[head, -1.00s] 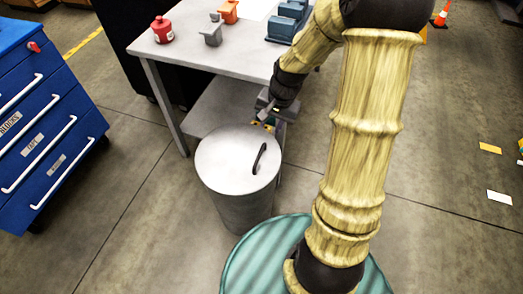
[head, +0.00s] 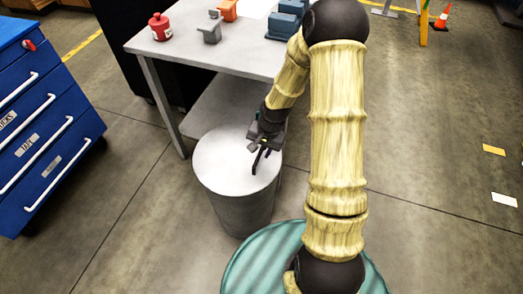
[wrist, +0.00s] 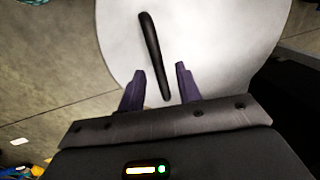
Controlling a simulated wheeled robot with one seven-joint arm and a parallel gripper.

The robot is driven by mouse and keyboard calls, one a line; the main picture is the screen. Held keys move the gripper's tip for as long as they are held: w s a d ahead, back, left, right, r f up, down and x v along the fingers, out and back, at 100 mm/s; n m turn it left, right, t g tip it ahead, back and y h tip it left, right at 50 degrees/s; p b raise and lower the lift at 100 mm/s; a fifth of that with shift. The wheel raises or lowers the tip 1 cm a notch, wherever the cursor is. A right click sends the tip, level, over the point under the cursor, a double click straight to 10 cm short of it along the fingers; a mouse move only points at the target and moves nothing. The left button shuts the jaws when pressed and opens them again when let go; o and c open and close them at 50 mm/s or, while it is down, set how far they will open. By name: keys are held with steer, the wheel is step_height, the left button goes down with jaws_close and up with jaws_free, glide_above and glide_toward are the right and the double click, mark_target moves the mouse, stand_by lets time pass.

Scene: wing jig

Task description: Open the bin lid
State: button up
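The bin (head: 243,212) is a grey round can standing on the floor in front of the workbench. Its pale lid (head: 220,160) lies flat on it, closed. The lid (wrist: 215,40) fills much of the wrist view. A black bar handle (wrist: 152,50) runs across the lid; in the head view the gripper partly hides it. My gripper (head: 262,150) is over the right part of the lid. In the wrist view its two purple fingers (wrist: 160,80) are apart, with the near end of the handle appearing between them. I cannot tell how high the fingertips are above the handle.
The workbench (head: 190,55) stands behind the bin, holding a red canister (head: 160,27), a grey part (head: 210,33) and blue parts (head: 285,22). A blue drawer cabinet (head: 45,130) is at the left. The floor left of the bin is clear.

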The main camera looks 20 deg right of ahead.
jaws_close()
stand_by(0.3)
